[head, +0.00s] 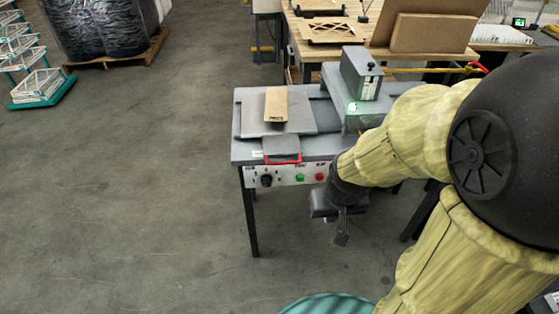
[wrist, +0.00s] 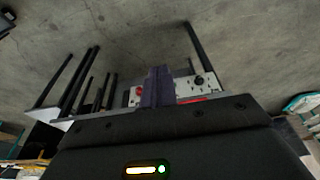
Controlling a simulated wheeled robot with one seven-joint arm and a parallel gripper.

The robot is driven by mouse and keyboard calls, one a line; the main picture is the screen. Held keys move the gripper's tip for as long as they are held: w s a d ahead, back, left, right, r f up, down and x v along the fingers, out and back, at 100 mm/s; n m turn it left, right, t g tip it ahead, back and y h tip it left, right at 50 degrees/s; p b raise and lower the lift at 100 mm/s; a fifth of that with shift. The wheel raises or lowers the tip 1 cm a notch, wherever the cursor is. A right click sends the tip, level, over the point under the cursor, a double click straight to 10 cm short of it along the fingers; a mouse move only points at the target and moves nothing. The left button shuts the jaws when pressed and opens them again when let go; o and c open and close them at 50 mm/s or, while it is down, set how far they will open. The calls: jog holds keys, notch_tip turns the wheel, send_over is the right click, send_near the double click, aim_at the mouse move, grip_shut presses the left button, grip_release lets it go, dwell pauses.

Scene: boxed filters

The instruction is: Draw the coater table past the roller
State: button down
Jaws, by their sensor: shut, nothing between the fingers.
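The coater table (head: 252,122) is a flat grey sliding plate on the left part of a grey bench-top machine. A tan block-like piece (head: 276,105) lies on it. A red handle (head: 283,160) is at its front edge, above the control panel; red also shows behind my fingers in the wrist view (wrist: 198,99). The roller is hidden, apparently inside the grey housing (head: 361,75) with a lit green spot, right of the plate. My gripper (head: 341,238) hangs in front of and below the panel, right of the handle and apart from it. Its fingers (wrist: 158,86) are together and empty.
The front panel has a black knob (head: 266,180), a green button (head: 300,178) and a red button (head: 320,177). The machine stands on dark legs (head: 249,215). A wooden workbench (head: 310,50) is behind it.

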jog(key=c, duration=1.6)
grip_release()
jog(key=shift+w+f, duration=0.2)
jog(key=shift+o, duration=0.4)
jog(key=w+d+f+n+t+b, duration=0.2)
jog(key=w+f+n+t+b, duration=0.1)
jog(key=w+f, duration=0.3)
jog(key=shift+w+f+n+b, duration=0.2)
jog(key=shift+w+n+b, duration=0.5)
jog(key=shift+b, duration=0.15)
jog(key=w+a+f+n+t+y+b, duration=0.2)
jog(key=w+f+n+t+y+b, duration=0.5)
jog(key=f+n+t+b, duration=0.5)
jog(key=w+f+n+b, duration=0.2)
jog(key=n+b, duration=0.1)
jog(key=n, duration=0.4)
jog(key=shift+w+a+t+y+b, duration=0.15)
jog(key=shift+w+t+y+b, duration=0.25)
jog(key=shift+w+r, duration=0.1)
